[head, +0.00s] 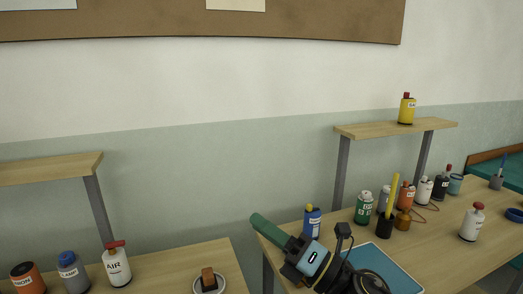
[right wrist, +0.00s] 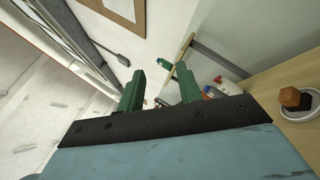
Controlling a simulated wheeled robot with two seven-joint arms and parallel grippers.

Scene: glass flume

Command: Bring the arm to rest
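My right gripper (head: 262,222) is in the lower middle of the head view, its green fingers pointing up and left. It is above the gap between the two tables, at the left edge of the right one. In the right wrist view its two green fingers (right wrist: 159,82) stand apart with nothing held between them. My left gripper is not in view.
The right table (head: 455,243) bears a blue mat (head: 398,273), a blue bottle (head: 312,222) close behind the gripper, and several other bottles. A yellow bottle (head: 407,109) stands on its shelf (head: 390,129). The left table (head: 232,268) holds the AIR bottle (head: 117,266) and a dish (head: 209,289) with a brown block.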

